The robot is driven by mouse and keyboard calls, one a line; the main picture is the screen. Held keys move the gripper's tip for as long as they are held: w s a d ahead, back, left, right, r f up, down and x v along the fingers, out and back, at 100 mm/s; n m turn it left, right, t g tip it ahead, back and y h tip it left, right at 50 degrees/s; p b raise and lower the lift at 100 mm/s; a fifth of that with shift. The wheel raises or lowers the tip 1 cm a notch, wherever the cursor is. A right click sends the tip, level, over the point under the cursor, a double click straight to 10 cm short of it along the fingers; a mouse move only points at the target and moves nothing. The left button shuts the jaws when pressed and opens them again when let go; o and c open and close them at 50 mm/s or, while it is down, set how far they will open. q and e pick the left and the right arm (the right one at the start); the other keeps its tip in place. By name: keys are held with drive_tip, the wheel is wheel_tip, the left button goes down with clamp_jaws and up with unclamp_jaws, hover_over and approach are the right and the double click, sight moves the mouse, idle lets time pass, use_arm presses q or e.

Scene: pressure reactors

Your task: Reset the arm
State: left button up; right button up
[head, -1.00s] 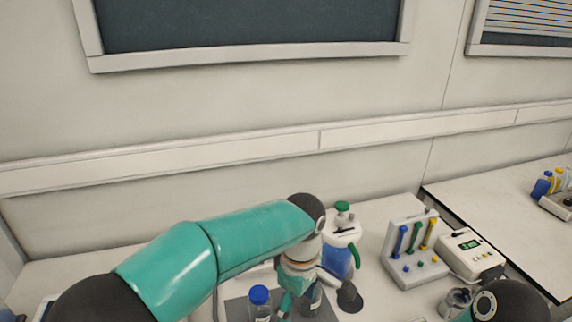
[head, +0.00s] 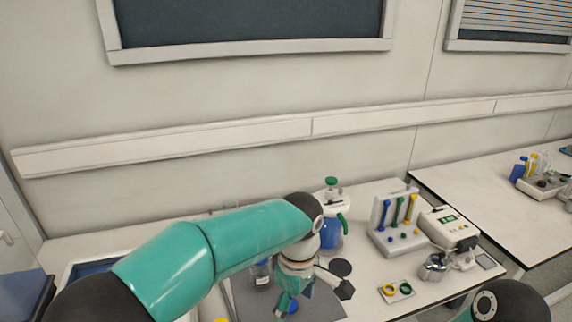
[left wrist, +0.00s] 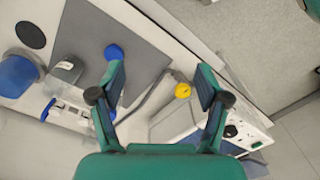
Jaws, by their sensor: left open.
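My left arm crosses the head view from the lower left. Its gripper (head: 296,297) points down over a dark grey mat (head: 243,297) on the bench. In the left wrist view the gripper (left wrist: 160,80) has its two green fingers spread, with nothing held between them. A blue cap (left wrist: 113,52) shows by the left fingertip; I cannot tell whether they touch. A clear bottle (head: 262,275) stands on the mat, partly hidden by my arm. Another blue cap (head: 292,306) shows beside the gripper. My right arm's dark joint is at the lower right; its gripper is out of frame.
A yellow knob (left wrist: 183,90) lies beyond the mat.

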use_arm(q)
drive_tip(key=s+a+f+m+h+b, duration=0.1)
drive_tip(key=s+a+f+m+b, duration=0.15)
drive_tip(key=f, duration=0.85)
drive_tip(key=s+a+f+m+h+b, duration=0.1)
drive_tip(key=a+f+m+h, duration=0.15)
drive_tip(key=f, duration=0.95)
drive_tip(key=s+a+f+m+b, duration=0.1)
drive_tip(key=s+a+f+b, duration=0.1)
drive_tip(key=s+a+f, duration=0.2)
drive_tip(key=s+a+f+m+t+b, duration=0.1)
drive_tip(key=s+a+f, duration=0.3)
drive_tip(key=s+f, duration=0.6)
wheel_tip(320, 180, down, 2)
drive_tip(key=shift+a+f+m+h+b, duration=0.1)
drive_tip(key=shift+a+m+h+b, duration=0.3)
drive_tip(key=shift+m+b, duration=0.35)
